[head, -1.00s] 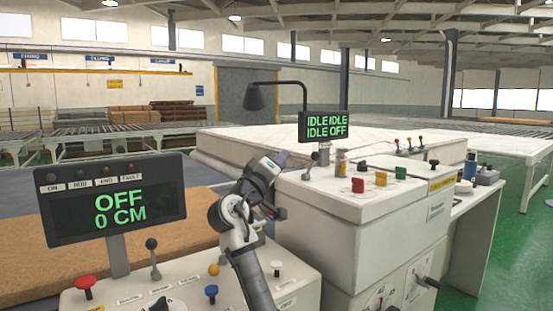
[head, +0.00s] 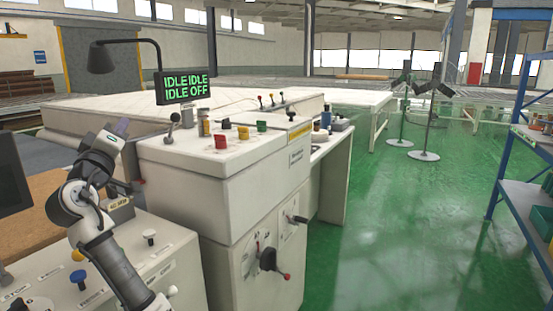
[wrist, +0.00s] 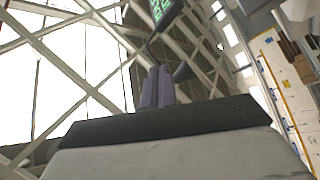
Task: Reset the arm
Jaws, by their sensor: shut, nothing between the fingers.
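My arm rises at the lower left of the head view, bent at the elbow, in front of the white control cabinets. My gripper (head: 121,127) is at its upper end, tilted upward and to the right, left of the control cabinet (head: 222,185). In the wrist view my gripper (wrist: 157,88) shows its two purplish fingers together, with nothing between them. Behind them are roof beams and windows, so the wrist camera faces upward.
The lit display (head: 174,86) reads IDLE and OFF. A red button (head: 221,142) and a black-and-red lever (head: 272,261) are on the cabinet. A blue shelf (head: 525,185) stands at the right. Green floor (head: 400,230) is open between, with two black stands behind.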

